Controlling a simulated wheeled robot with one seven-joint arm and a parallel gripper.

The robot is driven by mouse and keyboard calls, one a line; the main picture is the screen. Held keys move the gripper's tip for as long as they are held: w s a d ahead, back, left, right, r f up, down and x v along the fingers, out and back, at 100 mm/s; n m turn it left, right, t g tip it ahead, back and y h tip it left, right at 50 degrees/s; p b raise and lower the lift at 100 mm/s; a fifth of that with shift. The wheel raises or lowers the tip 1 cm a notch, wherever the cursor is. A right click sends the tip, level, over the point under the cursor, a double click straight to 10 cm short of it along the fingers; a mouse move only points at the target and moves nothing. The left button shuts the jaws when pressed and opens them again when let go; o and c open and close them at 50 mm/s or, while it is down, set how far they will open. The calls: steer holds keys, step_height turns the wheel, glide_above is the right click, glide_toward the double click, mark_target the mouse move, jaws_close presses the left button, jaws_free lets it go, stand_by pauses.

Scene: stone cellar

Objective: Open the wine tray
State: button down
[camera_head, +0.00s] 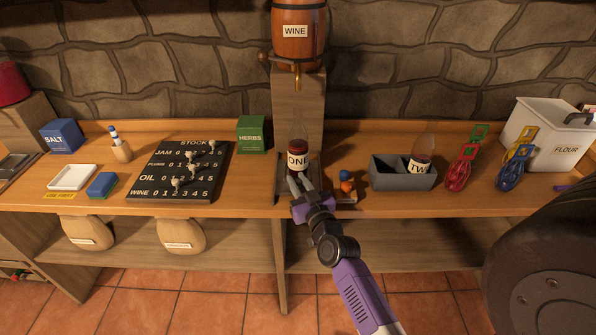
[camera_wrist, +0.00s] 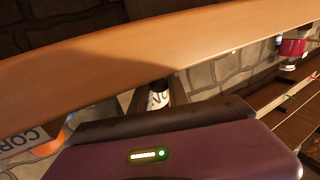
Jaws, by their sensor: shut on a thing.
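A dark red bottle labelled ONE (camera_head: 297,147) stands upright on a dark tray (camera_head: 282,190) below the tap of the WINE barrel (camera_head: 296,32). My gripper (camera_head: 301,181) comes from the front, low at the bottle. Its fingers appear shut on the bottle's lower part; the exact contact is hard to see. In the wrist view the bottle's pale label (camera_wrist: 158,98) shows upside down between the fingers. A second bottle, labelled TWO (camera_head: 420,165), stands in a grey open box (camera_head: 388,183) to the right.
A STOCK board (camera_head: 150,170) and a HERBS box (camera_head: 252,134) are to the left. The counter's front edge is close.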

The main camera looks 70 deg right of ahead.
steer(key=shift+s+a+p, duration=0.35)
steer(key=shift+a, duration=0.45)
steer(key=shift+s+a+p, duration=0.3)
steer(key=shift+a+p, duration=0.05)
steer(key=shift+a, duration=0.4)
steer(key=shift+s+a+p, duration=0.35)
steer(key=shift+a, duration=0.45)
steer(key=c, duration=1.3)
jaws_free()
steer(key=v, duration=0.7)
steer(key=shift+s+a+b, duration=0.3)
